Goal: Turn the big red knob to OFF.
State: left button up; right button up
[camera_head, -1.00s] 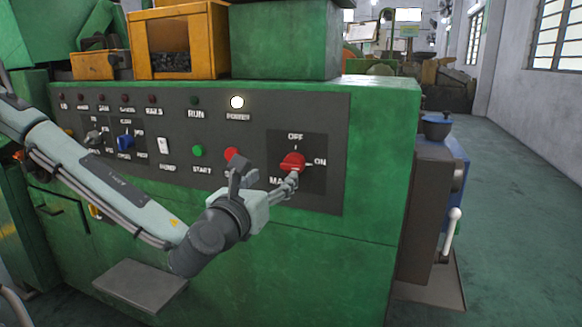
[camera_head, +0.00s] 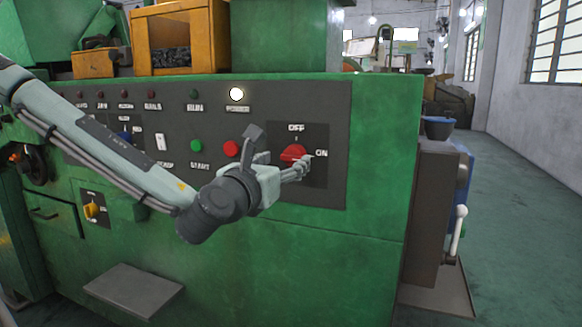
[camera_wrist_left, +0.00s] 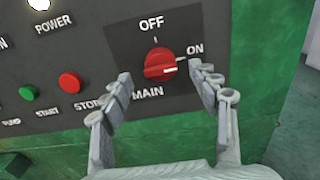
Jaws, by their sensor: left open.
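The big red knob (camera_head: 293,152) sits on a dark plate on the machine's control panel, with OFF above it and ON to its right. In the left wrist view the red knob (camera_wrist_left: 160,64) has its white mark pointing right, toward ON. My left gripper (camera_head: 303,164) is in front of the panel at the knob's lower right. In the left wrist view the open fingers of my left gripper (camera_wrist_left: 163,74) stand to the left and right of the knob, apart from it. My right gripper is not in view.
A red stop button (camera_head: 231,148) and a green start button (camera_head: 196,146) are left of the knob. The POWER lamp (camera_head: 236,94) is lit white. A grey box with a white-handled lever (camera_head: 459,230) stands right of the machine. The floor further right is clear.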

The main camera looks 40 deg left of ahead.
aim_at(290, 157)
pick_arm(q)
jog(key=x, duration=0.5)
jog(key=c, duration=1.2)
